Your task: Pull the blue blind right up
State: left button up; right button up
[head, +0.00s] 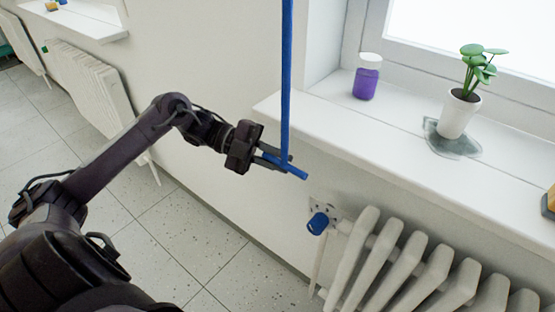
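A blue cord (286,80) hangs straight down from the top edge of the head view, in front of the wall beside the window. At its lower end is a blue bar-shaped handle (296,173), lying slantwise. My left gripper (277,161) is at this handle, its dark fingers overlapping the handle and the cord's lower end. Whether the fingers are closed on it I cannot tell from this angle. The blue blind itself is outside the view. My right gripper is not in view.
A white windowsill (390,135) holds a purple jar (367,80) and a potted plant (458,112). Below it stand a radiator (400,262) and its blue valve knob (318,223). Another radiator (90,88) is at the left. Tiled floor (190,240) lies open below the arm.

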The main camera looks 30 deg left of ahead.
pick_arm(q)
jog(key=o, duration=0.4)
